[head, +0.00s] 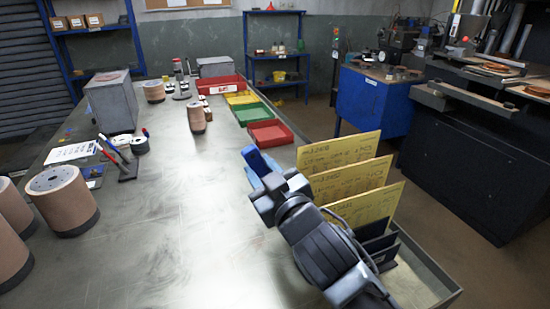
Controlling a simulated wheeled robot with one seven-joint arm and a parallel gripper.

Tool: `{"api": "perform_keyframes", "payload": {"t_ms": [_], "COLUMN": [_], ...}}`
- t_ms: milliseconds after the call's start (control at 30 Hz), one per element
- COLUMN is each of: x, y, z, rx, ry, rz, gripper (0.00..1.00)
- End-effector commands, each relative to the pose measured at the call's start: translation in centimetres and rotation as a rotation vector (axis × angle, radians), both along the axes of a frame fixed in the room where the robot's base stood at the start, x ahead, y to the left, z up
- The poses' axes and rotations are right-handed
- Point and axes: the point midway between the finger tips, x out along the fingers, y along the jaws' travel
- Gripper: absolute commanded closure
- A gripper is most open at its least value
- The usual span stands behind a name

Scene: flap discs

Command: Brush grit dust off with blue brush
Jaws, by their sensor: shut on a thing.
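My gripper (268,189) is above the right side of the metal workbench (190,215), at the end of my arm. It is shut on a blue brush (255,162), whose blue end sticks up past the jaws. More blue shows at the left of the jaws, close to the bench. The bristles cannot be made out. I cannot tell whether the brush touches the bench. No grit dust can be told apart from the scuffs and shine on the metal top.
Yellow marked sheets (340,150) stand upright in a dark rack (385,250) right of my gripper. Coloured trays, including a red one (270,133), lie behind it. Tan flap drums (62,198) and a pen holder (127,170) stand left. The bench middle is clear.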

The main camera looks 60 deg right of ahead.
Motion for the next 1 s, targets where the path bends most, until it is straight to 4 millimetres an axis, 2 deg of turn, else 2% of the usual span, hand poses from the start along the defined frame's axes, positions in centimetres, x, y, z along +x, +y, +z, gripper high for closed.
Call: {"api": "perform_keyframes", "payload": {"t_ms": [167,600,1000], "x": [0.0,0.0,0.0], "y": [0.2,0.2,0.2], "z": [-0.9,-4.9,-5.0], "rx": [0.0,0.0,0.0], "ry": [0.001,0.0,0.0], "rz": [0.006,0.004,0.004], "gripper": [0.97,0.97,0.97]}}
